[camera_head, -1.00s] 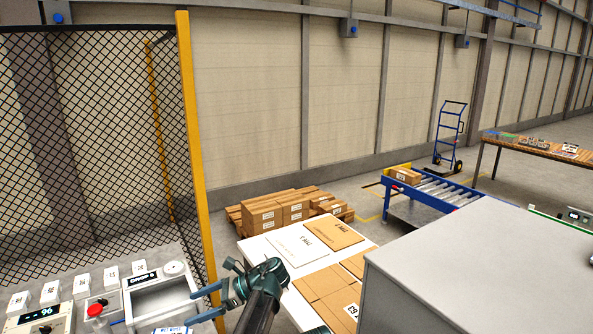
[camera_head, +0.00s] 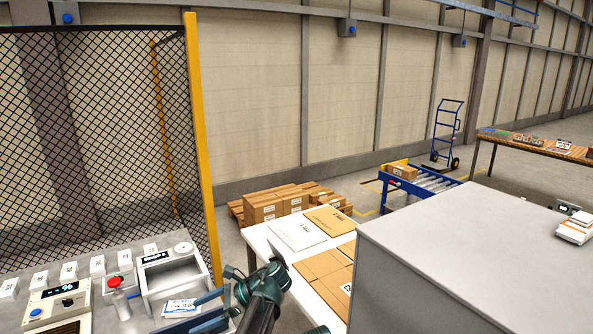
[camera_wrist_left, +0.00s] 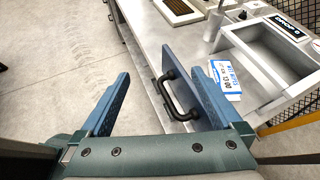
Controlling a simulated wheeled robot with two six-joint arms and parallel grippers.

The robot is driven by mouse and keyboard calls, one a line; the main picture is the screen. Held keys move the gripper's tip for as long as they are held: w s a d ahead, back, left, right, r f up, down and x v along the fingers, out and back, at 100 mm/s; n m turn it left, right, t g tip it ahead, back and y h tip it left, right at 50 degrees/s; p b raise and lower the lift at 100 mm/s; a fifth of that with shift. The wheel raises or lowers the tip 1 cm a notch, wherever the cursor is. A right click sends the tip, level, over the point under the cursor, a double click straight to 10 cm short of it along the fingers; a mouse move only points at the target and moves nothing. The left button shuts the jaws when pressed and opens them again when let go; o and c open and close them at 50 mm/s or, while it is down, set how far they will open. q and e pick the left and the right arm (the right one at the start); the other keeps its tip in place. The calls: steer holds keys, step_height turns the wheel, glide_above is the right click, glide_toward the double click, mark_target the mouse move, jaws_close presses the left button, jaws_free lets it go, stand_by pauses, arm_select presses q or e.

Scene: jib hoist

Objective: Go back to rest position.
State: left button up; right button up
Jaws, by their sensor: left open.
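My left gripper (camera_head: 194,311) is at the bottom of the head view, beside the front of the grey bench. In the left wrist view its two blue fingers (camera_wrist_left: 158,88) are spread wide apart with nothing held between them. A black bar handle (camera_wrist_left: 180,97) on the bench front shows between the fingers, nearer the right one; I cannot tell how far off it is. My right gripper is in neither view.
The bench carries a DROP tray (camera_head: 172,279), a white and blue card (camera_head: 180,307), a red-capped thing (camera_head: 116,283) and a display box (camera_head: 58,303). A yellow-posted mesh fence (camera_head: 197,130) stands behind. A white table (camera_head: 262,243) and a large grey cabinet (camera_head: 460,250) are rightward.

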arm_select(q)
steer(key=s+d+f+n+t+h+b, duration=0.1)
steer(key=s+d+f+n+h+b, duration=0.6)
steer(key=s+d+f+n+h, duration=0.4)
steer(key=s+d+f, duration=0.6)
steer(key=d+f, duration=0.1)
steer(key=f, duration=0.1)
steer(key=shift+s+d+n+t, duration=0.2)
steer(key=shift+d+n+t, duration=0.05)
steer(key=shift+n+t, duration=0.05)
